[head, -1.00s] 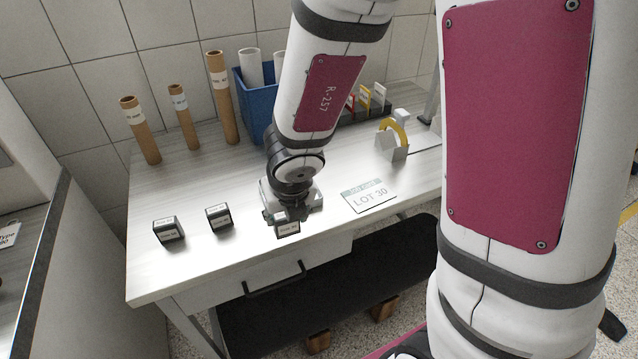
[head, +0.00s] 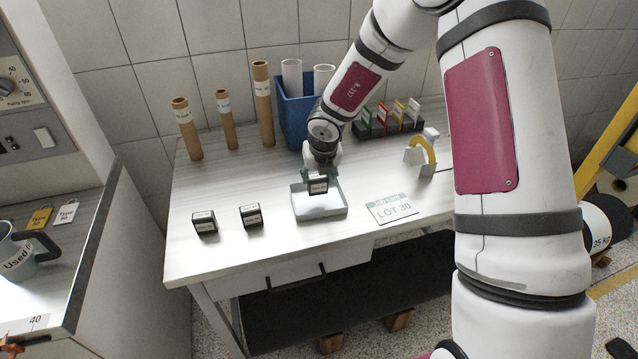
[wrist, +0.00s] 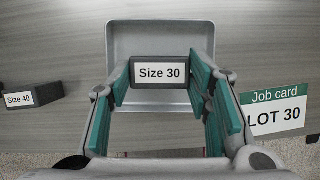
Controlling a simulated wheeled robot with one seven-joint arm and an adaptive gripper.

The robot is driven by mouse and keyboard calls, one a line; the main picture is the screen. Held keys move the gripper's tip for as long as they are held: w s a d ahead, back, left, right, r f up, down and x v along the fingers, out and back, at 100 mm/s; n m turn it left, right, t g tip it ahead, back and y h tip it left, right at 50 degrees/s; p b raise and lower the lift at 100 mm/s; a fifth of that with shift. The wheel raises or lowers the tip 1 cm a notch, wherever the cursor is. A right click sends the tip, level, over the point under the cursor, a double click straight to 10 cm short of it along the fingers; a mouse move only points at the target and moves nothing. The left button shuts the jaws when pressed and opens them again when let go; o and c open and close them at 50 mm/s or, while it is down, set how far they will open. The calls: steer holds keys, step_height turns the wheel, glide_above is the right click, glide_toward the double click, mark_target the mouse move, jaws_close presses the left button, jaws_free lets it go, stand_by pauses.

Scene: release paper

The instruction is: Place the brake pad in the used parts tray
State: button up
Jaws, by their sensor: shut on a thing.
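No brake pad or tray labelled for used parts is recognisable. My gripper (head: 319,176) is shut on a small dark block with a white "Size 30" label (wrist: 160,73); the block also shows in the head view (head: 317,186). Green finger pads flank the block. A shallow grey tray (head: 321,213) lies on the bench under the block; it also shows in the wrist view (wrist: 160,27). The block is over the tray; whether it touches the tray floor I cannot tell. Two similar blocks stand left of the tray, one (head: 204,222) farther left, one (head: 251,215) nearer.
A "LOT 30" job card (head: 394,208) lies right of the tray. Cardboard tubes (head: 262,105), a blue bin (head: 296,115) and a card rack (head: 388,125) stand behind. A yellow arched object (head: 422,155) is at right. A mug-like container marked "Used" (head: 20,255) stands far left.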

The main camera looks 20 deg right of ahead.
mark_target(319, 180)
steer(key=shift+w+d+f, duration=0.1)
steer(key=shift+w+f, duration=0.1)
steer(key=shift+f, duration=1.55)
steer(key=shift+f, duration=0.15)
steer(key=o, duration=1.3)
